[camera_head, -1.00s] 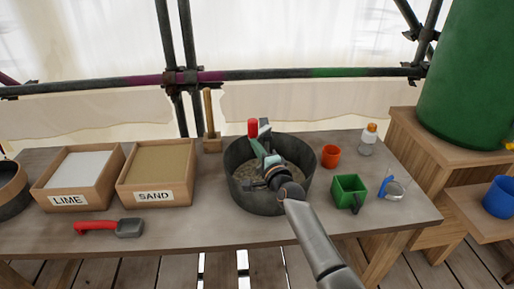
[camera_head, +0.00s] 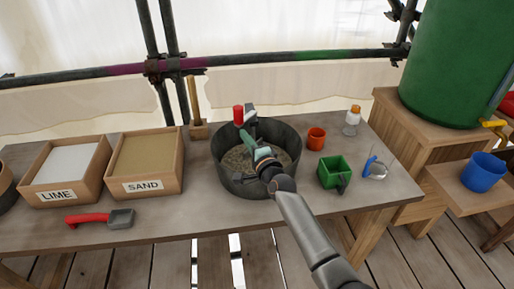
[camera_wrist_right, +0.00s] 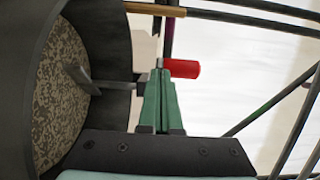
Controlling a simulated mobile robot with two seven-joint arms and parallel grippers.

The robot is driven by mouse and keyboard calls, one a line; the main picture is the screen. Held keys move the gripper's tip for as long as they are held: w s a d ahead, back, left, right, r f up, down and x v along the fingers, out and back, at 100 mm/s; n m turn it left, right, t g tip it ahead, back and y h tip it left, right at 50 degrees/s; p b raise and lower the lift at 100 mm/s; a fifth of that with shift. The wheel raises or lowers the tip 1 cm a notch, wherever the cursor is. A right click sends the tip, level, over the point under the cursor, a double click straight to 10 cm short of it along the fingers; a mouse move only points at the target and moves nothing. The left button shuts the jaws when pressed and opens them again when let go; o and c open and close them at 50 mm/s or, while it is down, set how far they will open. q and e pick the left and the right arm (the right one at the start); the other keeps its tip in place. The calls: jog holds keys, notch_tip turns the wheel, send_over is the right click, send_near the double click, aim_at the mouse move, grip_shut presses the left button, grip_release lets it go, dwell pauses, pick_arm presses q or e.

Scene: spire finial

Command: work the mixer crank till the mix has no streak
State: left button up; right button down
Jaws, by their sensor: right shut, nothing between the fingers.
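The round dark mixer tub (camera_head: 226,172) stands on the table in the head view. Its grey-brown mix (camera_head: 238,160) looks mottled with light and dark flecks in the wrist view (camera_wrist_right: 60,95). The crank's red handle (camera_head: 238,115) stands upright above the tub in the head view. It shows sideways in the wrist view (camera_wrist_right: 182,68), with a grey crank arm (camera_wrist_right: 122,88) beside it. My right gripper (camera_head: 252,138) reaches over the tub, its green fingers (camera_wrist_right: 160,78) shut and empty, tips close to the handle's base. Contact cannot be told. My left gripper is out of view.
A wooden-handled tool (camera_head: 194,105) stands behind.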

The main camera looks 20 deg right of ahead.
jog(key=s+p, duration=0.1)
jog(key=s, duration=0.2)
jog(key=s+d+p, duration=0.1)
jog(key=s, duration=0.2)
jog(key=s+p, duration=0.2)
jog(key=shift+s+d+r, duration=0.15)
jog(key=shift+s+d, duration=0.05)
jog(key=shift+s, duration=0.2)
jog(key=shift+s+d, duration=0.1)
jog(key=shift+s, duration=0.45)
